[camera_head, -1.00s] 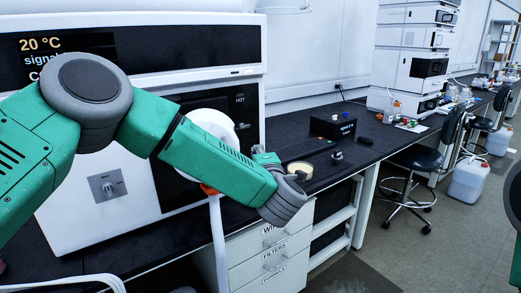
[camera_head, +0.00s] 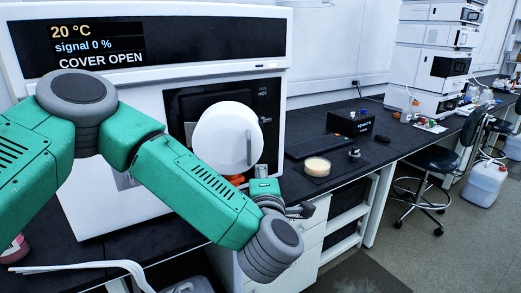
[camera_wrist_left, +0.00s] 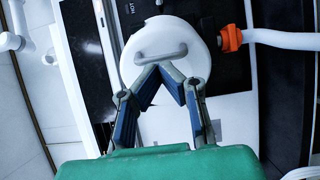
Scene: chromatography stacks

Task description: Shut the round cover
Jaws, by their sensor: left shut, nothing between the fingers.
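The round cover (camera_head: 220,135) is a white disc with a raised bar handle, standing open in front of the dark panel of the white instrument (camera_head: 120,208). The instrument's display (camera_head: 97,45) reads "COVER OPEN". The cover also shows in the left wrist view (camera_wrist_left: 183,70), its handle (camera_wrist_left: 161,52) just beyond my fingertips. My left gripper (camera_head: 259,171) is at the cover's lower right in the head view. In the left wrist view its fingers (camera_wrist_left: 160,67) meet at the tips with nothing between them, overlapping the cover; contact cannot be told. My right gripper is out of view.
An orange part (camera_wrist_left: 229,38) sits beside the cover on a white arm. On the dark bench, right of the instrument, are a cream round dish (camera_head: 317,167) and a black box (camera_head: 350,122). A stool (camera_head: 420,160) stands by the bench.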

